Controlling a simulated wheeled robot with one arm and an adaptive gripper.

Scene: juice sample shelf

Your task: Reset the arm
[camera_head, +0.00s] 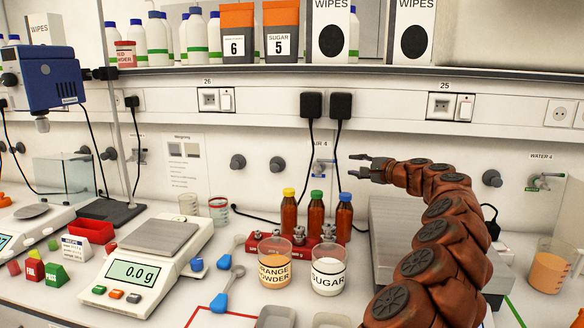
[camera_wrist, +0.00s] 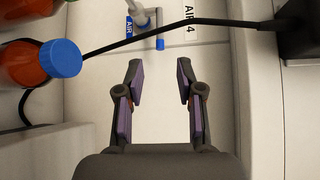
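My gripper (camera_head: 358,167) is at the end of my brown arm, held in the air in front of the back wall, above and to the right of the blue-capped bottle (camera_head: 343,217). In the wrist view my gripper (camera_wrist: 161,88) is open, its two purple-padded fingers apart with only pale wall between them. The blue-capped bottle also shows at the left of the wrist view (camera_wrist: 30,65), apart from the fingers. My arm hides part of the grey platform and bench on the right.
A balance (camera_head: 150,262) reads 0.0 g at left. Black cables (camera_head: 335,150) hang from wall plugs near my gripper. A shelf (camera_head: 290,70) runs above. A beaker (camera_head: 549,268) stands at right.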

